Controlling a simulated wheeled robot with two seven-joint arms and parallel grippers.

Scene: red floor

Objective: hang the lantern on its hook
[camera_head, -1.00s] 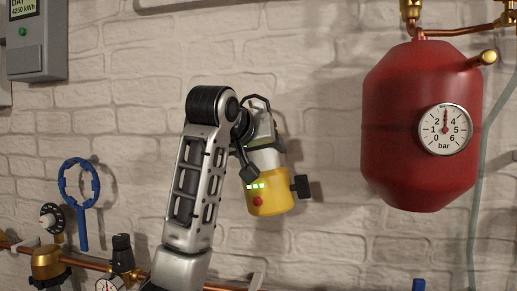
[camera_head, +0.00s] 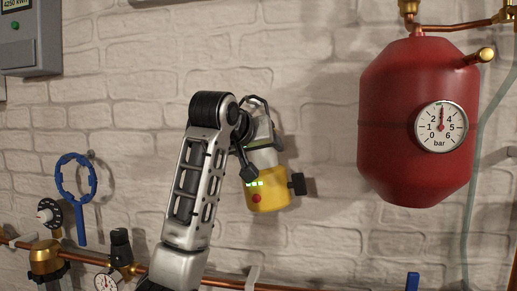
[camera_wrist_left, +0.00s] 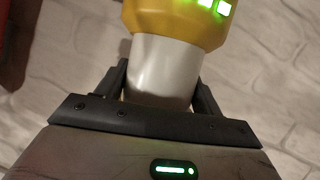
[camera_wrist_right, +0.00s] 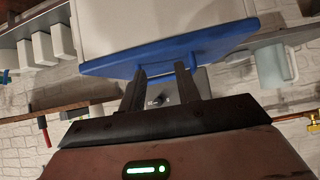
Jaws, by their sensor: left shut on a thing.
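The lantern (camera_head: 267,190) has a yellow base with green lights and a red button, a white body and a dark handle at its top. It hangs slightly tilted in front of the brick wall in the head view. My left gripper (camera_head: 250,152) is shut on its white body; the left wrist view shows the fingers (camera_wrist_left: 160,82) on both sides of the white part (camera_wrist_left: 165,68). My right gripper (camera_wrist_right: 163,72) shows only in the right wrist view, with its fingers apart and nothing visibly held. I cannot make out the lantern's hook for certain.
A red tank (camera_head: 415,120) with a gauge is on the wall to the right. A blue ring wrench (camera_head: 76,195) hangs at left above copper pipes and valves. In the right wrist view, a blue-edged white thing (camera_wrist_right: 165,48) is close to the right fingertips.

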